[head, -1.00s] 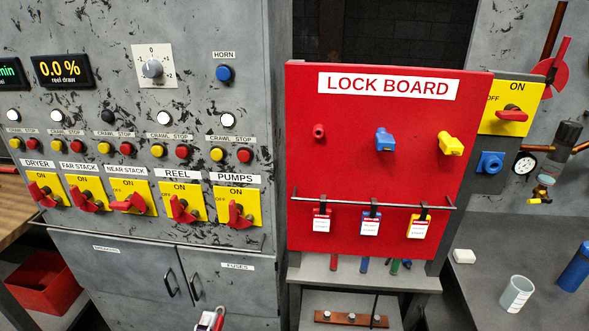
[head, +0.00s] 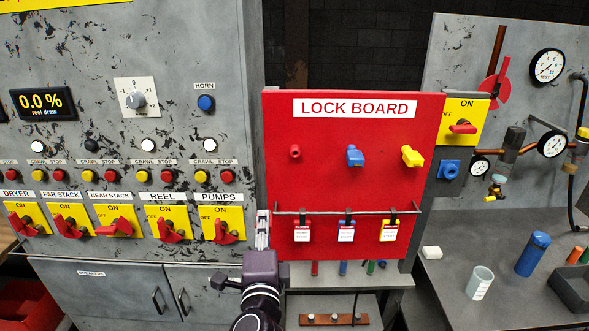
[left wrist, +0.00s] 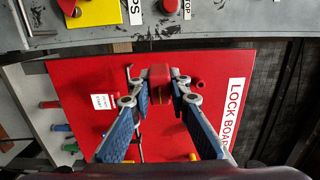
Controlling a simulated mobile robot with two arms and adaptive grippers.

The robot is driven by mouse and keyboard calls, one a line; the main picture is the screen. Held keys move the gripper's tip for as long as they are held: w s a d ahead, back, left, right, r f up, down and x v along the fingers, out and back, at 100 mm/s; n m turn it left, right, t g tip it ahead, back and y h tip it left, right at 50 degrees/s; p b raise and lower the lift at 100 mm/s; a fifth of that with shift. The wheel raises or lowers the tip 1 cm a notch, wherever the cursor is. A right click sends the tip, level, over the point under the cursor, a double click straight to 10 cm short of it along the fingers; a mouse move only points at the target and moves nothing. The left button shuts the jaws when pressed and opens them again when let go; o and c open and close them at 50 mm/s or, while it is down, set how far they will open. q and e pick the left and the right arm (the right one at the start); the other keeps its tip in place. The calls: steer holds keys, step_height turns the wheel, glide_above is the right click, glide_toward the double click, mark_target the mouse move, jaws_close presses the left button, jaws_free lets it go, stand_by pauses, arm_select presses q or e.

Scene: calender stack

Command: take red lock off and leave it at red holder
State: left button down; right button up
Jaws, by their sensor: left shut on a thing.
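My left gripper (head: 263,218) points upward in front of the left edge of the red lock board (head: 350,130). In the left wrist view it is shut (left wrist: 162,88) on a small red thing, probably the red lock (left wrist: 160,73), between its fingertips. In the head view the held thing is hard to make out. A bare-looking red peg (head: 295,152), likely the red holder, sticks out at the board's upper left, up and right of the gripper. It also shows in the left wrist view (left wrist: 197,84), apart from the held thing. My right gripper is out of view.
A blue piece (head: 355,155) and a yellow piece (head: 412,156) sit right of the red peg. A metal bar (head: 320,213) below carries red, blue and yellow tagged items. The grey switch cabinet (head: 240,130) stands close on the left.

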arm_select(q)
steer(key=w+d+r+h+p, duration=0.1)
steer(key=w+d+r, duration=0.4)
steer(key=d+r, duration=0.2)
step_height(320, 180, up, 3)
steer(key=shift+w+f+m, duration=0.15)
steer(key=shift+f+m, duration=0.05)
steer(key=shift+m, duration=0.2)
steer(key=w, duration=0.4)
